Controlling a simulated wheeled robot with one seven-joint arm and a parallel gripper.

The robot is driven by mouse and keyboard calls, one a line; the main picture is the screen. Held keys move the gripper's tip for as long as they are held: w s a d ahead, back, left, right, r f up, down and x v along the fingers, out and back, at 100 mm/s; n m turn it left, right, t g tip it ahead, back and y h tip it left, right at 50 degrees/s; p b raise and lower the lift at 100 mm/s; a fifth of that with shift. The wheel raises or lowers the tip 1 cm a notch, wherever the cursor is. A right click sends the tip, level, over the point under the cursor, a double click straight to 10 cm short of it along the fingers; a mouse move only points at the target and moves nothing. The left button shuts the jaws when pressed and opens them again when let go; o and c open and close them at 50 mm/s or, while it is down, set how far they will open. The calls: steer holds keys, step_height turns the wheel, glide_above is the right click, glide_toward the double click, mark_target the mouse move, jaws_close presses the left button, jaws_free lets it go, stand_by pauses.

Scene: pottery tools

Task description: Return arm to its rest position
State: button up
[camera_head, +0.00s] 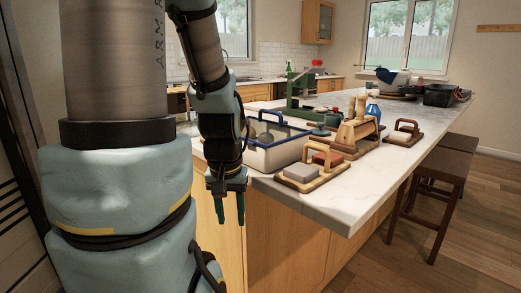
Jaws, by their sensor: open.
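My gripper (230,207) hangs at the end of my arm, pointing down, beside the left front edge of the long counter (344,212). Its two dark green fingers are apart, with nothing visible between them. It is clear of the things on the counter. My arm comes down from the top of the picture, and a large part of it fills the left side and hides what is behind.
On the counter stand a blue-rimmed tray (279,154), a wooden tray with a handle and blocks (310,174), a wooden rack (357,133), another handled board (403,134) and a green device (300,86). Dark stools (438,185) stand to the right.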

step_height(320, 180, up, 27)
steer(key=p, duration=2.5)
step_height(320, 180, down, 5)
steer(key=b, duration=0.5)
